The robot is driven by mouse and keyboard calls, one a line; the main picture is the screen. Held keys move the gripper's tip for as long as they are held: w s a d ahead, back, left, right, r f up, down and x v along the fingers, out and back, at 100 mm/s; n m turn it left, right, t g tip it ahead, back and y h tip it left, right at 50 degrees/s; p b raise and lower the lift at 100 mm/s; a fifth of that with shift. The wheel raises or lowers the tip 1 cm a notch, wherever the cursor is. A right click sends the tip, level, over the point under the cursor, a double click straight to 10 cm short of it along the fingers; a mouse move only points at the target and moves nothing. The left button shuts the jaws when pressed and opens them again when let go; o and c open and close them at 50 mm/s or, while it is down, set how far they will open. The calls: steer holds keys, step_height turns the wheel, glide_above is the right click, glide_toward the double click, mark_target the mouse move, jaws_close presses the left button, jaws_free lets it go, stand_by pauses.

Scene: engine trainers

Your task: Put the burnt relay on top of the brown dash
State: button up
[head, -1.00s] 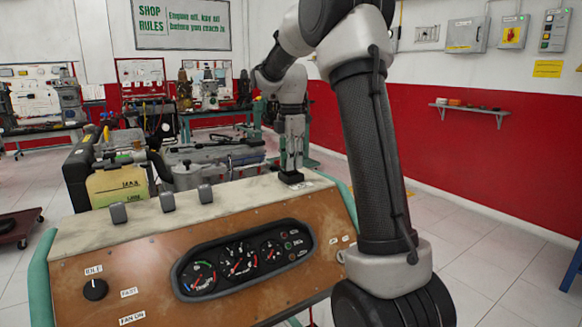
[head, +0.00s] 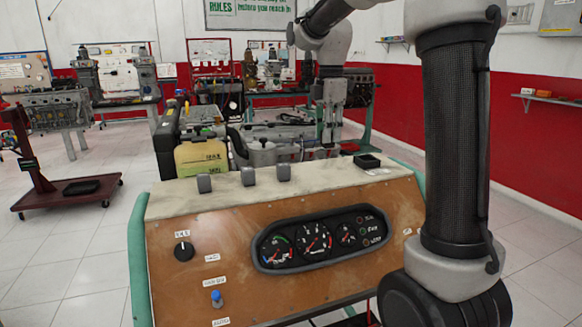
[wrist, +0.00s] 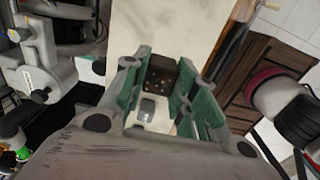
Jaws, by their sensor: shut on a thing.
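The brown dash (head: 230,245) is a wide panel with gauges and a pale, worn top. My gripper (head: 330,148) points down above or just behind the back of that top, right of its grey rocker switches. In the wrist view, the green-padded fingers of my gripper (wrist: 173,75) stand either side of a small dark block with pale specks, which I take for the burnt relay (wrist: 163,78). The jaws are shut on it. The pale top shows beyond. In the head view the held block is too small to make out.
A black open-looking box (head: 367,161) sits at the right end of the dash top. Grey switches (head: 248,176) stand along its left part. An engine trainer with a yellow tank (head: 201,157) stands close behind. The top between switches and box is clear.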

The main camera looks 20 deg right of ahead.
step_height(320, 180, down, 7)
steer(key=shift+f, duration=0.2)
stand_by(0.3)
steer(key=o, duration=1)
steer(key=shift+f, duration=0.1)
steer(key=shift+c, duration=0.2)
step_height(320, 180, up, 12)
steer(key=shift+f, duration=0.2)
steer(key=shift+s+r, duration=0.15)
steer(key=shift+r, duration=0.1)
steer(key=s+f+m+t, duration=0.2)
steer(key=s+f+m, duration=0.2)
steer(key=s+m, duration=0.5)
steer(key=s+f+m+t, duration=0.2)
steer(key=s+f+m, duration=0.2)
steer(key=s+m, duration=0.5)
steer(key=s, duration=0.8)
steer(key=shift+s+d+f, duration=0.15)
steer(key=shift+s+f, duration=0.05)
steer(key=shift+f, duration=0.15)
